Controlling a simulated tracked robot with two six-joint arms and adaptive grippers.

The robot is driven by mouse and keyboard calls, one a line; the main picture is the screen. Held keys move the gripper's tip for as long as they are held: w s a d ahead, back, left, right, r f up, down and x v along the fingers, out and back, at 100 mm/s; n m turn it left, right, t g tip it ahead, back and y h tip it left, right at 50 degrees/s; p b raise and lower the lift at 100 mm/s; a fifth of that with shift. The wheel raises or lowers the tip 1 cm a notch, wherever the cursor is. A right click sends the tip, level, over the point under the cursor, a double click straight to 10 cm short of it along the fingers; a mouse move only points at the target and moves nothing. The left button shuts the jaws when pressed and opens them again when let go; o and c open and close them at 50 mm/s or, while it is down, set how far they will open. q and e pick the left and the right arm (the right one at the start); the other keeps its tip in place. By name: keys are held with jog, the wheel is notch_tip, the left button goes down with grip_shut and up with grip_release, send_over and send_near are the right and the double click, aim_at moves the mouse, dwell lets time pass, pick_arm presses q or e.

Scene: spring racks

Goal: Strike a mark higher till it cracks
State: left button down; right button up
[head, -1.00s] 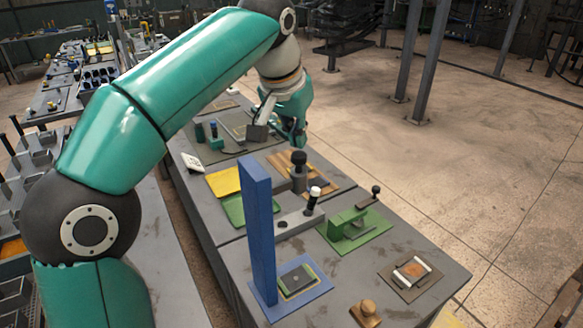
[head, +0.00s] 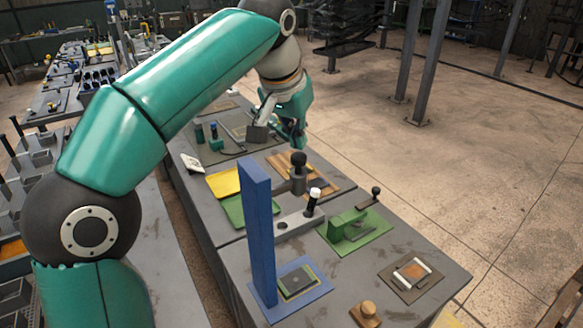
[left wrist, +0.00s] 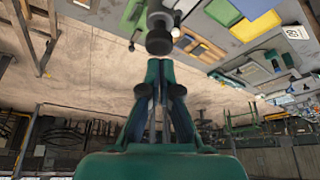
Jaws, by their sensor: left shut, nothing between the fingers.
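My left gripper (head: 299,145) is shut and empty. It hangs just behind and above a black round knob (head: 298,158) on a grey upright body (head: 299,180), in the middle of the table. In the left wrist view the same knob (left wrist: 158,42) lies just past the closed fingertips (left wrist: 158,62); whether they touch it I cannot tell. A wooden plate (head: 284,161) and a dark pad (head: 318,184) lie by the body. No crack or mark can be made out. My right gripper is not in view.
A tall blue post (head: 257,230) stands near the front left. A white-topped black handle (head: 313,200), a green fixture (head: 347,224), a framed orange tile (head: 412,272) and a wooden knob (head: 367,307) are nearby. Yellow (head: 223,182) and green trays lie left. Floor is open at right.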

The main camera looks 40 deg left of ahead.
aim_at(287, 181)
pick_arm(q)
jog(key=shift+f, duration=0.15)
jog(key=shift+f+b, duration=1.15)
jog(key=shift+f, duration=0.1)
jog(key=shift+r, duration=0.1)
